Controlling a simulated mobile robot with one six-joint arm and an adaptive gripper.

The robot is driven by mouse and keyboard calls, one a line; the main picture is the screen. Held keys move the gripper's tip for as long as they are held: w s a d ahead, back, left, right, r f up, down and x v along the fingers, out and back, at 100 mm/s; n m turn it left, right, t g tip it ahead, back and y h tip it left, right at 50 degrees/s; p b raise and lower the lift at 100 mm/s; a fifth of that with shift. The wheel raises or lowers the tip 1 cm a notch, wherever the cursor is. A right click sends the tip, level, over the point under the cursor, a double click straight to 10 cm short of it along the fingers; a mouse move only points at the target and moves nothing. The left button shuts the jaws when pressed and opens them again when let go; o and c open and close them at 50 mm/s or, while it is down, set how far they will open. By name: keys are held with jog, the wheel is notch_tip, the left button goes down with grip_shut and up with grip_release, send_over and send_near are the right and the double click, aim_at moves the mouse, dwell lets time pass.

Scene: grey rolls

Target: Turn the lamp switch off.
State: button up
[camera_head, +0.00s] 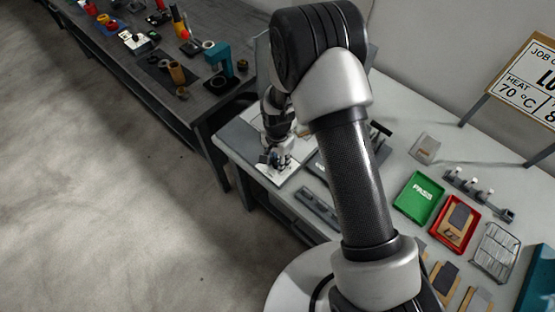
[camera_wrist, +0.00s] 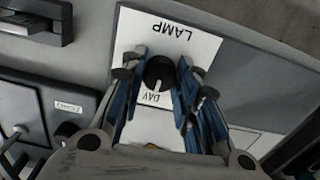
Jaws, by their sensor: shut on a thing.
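The lamp switch is a round black knob (camera_wrist: 160,72) on a white panel (camera_wrist: 205,45) printed LAMP, upside down in the wrist view. A white pointer mark on the knob faces the printed word DAY. My gripper (camera_wrist: 161,62) has its blue-padded fingers on both sides of the knob and is shut on it. In the head view my gripper (camera_head: 277,158) is low over the panel (camera_head: 268,174) at the bench's near left corner; the knob is hidden there. Any other position labels are covered by the fingers.
A grey box (camera_wrist: 85,103) with a label and knob stands beside the panel. On the bench lie a green PASS tray (camera_head: 418,198), a red tray (camera_head: 466,236) and a wire rack (camera_head: 496,252). A dark workbench (camera_head: 200,100) with tools stands at the back left.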

jog(key=shift+c, duration=1.1)
jog(key=n, duration=0.5)
jog(key=shift+b, duration=0.4)
jog(key=n, duration=0.6)
jog(key=shift+n, duration=0.4)
jog(key=o, duration=1.1)
